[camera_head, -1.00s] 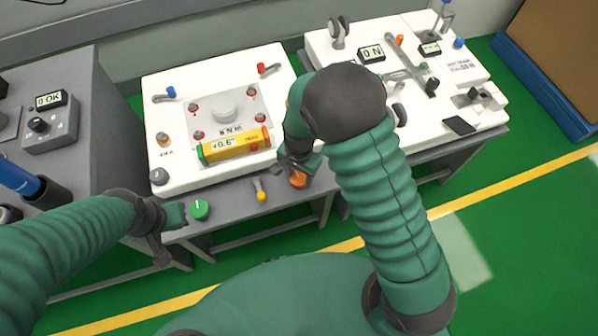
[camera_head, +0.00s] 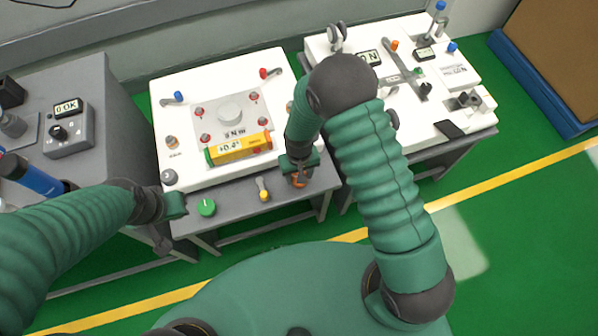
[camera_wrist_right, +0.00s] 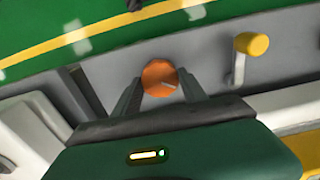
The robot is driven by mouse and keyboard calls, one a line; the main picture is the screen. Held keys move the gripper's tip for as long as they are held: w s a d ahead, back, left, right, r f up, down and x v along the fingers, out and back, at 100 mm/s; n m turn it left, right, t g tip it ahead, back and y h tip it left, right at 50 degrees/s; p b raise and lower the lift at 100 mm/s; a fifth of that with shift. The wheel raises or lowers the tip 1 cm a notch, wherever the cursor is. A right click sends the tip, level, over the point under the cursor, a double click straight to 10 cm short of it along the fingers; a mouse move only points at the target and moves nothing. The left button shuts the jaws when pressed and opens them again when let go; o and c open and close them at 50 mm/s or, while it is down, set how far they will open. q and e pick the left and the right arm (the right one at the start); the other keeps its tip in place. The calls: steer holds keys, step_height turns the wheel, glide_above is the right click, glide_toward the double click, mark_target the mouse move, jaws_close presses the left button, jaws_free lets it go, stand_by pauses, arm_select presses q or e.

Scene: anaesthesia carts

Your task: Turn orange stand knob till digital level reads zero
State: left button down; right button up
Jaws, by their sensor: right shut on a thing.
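The orange knob (camera_head: 299,181) is on the front of the grey stand, mostly hidden under my right gripper (camera_head: 299,170) in the head view. The right wrist view shows the orange knob (camera_wrist_right: 159,76) between the two fingers of my right gripper (camera_wrist_right: 165,88), shut on it. The yellow digital level (camera_head: 240,147) lies on the grey plate of the white panel, and its display appears to read +0.4°. My left gripper (camera_head: 175,206) is beside the green knob, apart from the orange knob; its finger opening is not clear.
A green knob (camera_head: 206,207) and a yellow-tipped lever (camera_head: 264,193) sit along the same front edge. The lever also shows in the right wrist view (camera_wrist_right: 250,46). A second white panel (camera_head: 470,125) stands at the right, and a grey cart (camera_head: 90,150) at the left.

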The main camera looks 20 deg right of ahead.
steer(key=shift+n, duration=0.5)
steer(key=o, duration=1.4)
step_height(320, 180, up, 17)
steer(key=p, duration=0.4)
steer(key=shift+f+p, duration=0.1)
steer(key=shift+p, duration=0.25)
